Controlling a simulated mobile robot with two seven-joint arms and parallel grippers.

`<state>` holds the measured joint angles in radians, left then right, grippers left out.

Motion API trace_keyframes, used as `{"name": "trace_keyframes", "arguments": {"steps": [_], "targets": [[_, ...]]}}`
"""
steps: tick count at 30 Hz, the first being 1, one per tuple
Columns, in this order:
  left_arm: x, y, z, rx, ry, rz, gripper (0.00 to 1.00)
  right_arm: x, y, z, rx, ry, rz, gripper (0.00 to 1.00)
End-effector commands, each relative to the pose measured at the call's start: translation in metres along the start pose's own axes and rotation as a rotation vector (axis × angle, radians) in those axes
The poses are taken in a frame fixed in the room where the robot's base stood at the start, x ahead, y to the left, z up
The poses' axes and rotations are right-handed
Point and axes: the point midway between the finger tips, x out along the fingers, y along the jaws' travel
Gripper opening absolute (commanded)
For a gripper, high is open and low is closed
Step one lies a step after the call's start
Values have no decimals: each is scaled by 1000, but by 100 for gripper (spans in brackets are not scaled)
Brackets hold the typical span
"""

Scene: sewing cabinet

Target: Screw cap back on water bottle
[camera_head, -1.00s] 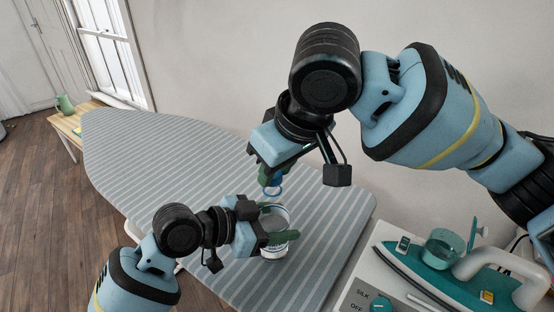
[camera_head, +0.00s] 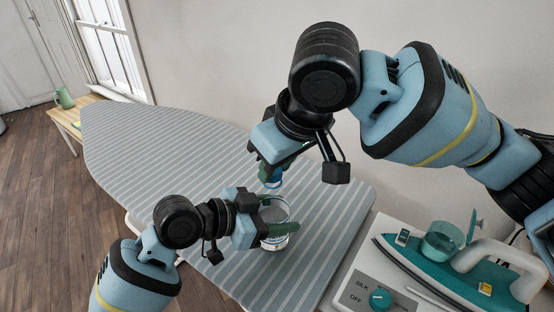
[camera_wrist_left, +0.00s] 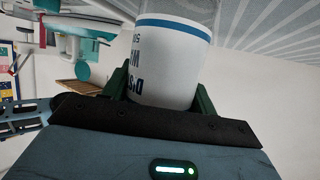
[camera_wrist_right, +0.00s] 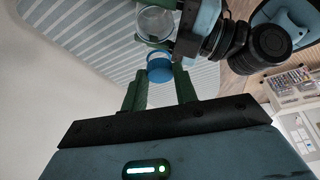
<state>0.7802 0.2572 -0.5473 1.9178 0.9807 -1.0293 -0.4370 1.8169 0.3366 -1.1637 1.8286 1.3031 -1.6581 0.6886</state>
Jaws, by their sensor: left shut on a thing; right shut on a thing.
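The bottle (camera_head: 277,214), clear above with a white and blue label, is held in my left gripper (camera_head: 278,218), which is shut around its body over the ironing board. The label fills the upper middle of the left wrist view (camera_wrist_left: 168,62). The blue cap (camera_head: 273,183) is held in my right gripper (camera_head: 268,174), shut on it just above the bottle's top. In the right wrist view the cap (camera_wrist_right: 160,68) is between the fingertips, with the bottle's clear round top (camera_wrist_right: 155,22) beyond it. Cap and bottle look apart; the exact gap is hard to tell.
The striped ironing board (camera_head: 150,150) lies under both grippers, its left part bare. At the lower right, a teal iron (camera_head: 430,262) rests on a white unit with a dial (camera_head: 380,298). A green jug (camera_head: 64,98) stands on a wooden table at the far left.

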Motion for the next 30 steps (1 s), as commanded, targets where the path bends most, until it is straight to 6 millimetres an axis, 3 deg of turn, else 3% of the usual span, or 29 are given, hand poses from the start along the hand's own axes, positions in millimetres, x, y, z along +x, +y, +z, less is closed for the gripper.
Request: {"name": "trace_keyframes", "arguments": {"steps": [9, 10, 14, 30], "targets": [[0, 0, 0, 0, 1, 0, 17, 5, 0, 2, 0, 0, 1, 8], [0, 0, 0, 0, 1, 0, 0, 5, 0, 2, 0, 1, 1, 8], [0, 0, 0, 0, 1, 0, 0, 5, -1, 2, 36, -3, 17, 8], [0, 0, 0, 1, 0, 0, 0, 7, -10, -3, 799, -3, 333, 8]]}}
